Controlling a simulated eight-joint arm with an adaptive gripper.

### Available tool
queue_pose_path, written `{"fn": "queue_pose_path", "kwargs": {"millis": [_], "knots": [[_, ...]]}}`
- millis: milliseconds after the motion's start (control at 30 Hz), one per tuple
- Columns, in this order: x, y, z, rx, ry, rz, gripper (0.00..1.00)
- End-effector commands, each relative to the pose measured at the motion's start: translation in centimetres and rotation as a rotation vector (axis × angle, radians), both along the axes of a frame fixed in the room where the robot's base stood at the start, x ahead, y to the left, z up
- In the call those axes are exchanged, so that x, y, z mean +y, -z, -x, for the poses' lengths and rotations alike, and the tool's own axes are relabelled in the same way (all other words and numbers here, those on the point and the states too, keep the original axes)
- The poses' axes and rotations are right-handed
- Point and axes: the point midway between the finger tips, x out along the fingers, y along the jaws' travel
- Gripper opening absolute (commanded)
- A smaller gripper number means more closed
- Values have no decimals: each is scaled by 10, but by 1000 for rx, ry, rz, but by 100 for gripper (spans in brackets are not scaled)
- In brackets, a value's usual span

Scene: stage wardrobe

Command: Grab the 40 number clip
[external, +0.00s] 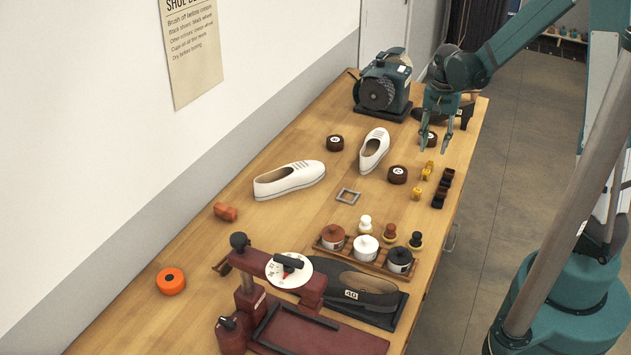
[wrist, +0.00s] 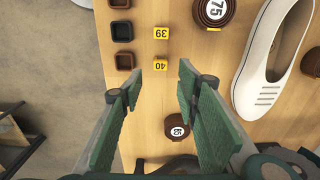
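The 40 number clip (wrist: 160,64) is a small yellow clip with a dark printed number. My gripper (external: 435,148) hangs above the bench, a little beyond the clips. It is open and empty, with green fingers spread apart in the wrist view (wrist: 170,72). The 39 number clip (wrist: 161,33) lies beyond the 40 clip.
Small dark trays (wrist: 122,32) stand left of the clips. A dark 53 disc (wrist: 178,130) sits nearer my gripper, and a 75 disc (wrist: 213,12) and a white shoe (wrist: 270,60) lie right. A grinder (external: 383,85) stands behind. Bare bench surrounds the 40 clip.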

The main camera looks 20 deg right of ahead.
Motion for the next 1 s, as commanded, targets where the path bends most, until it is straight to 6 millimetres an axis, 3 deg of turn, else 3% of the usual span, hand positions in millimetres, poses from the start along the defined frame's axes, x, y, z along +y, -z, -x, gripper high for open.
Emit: {"fn": "queue_pose_path", "kwargs": {"millis": [333,700,1000], "knots": [[0,2,0,0,0,0,32],[0,24,-1,0,-1,0,32],[0,26,0,0,-1,0,32]]}}
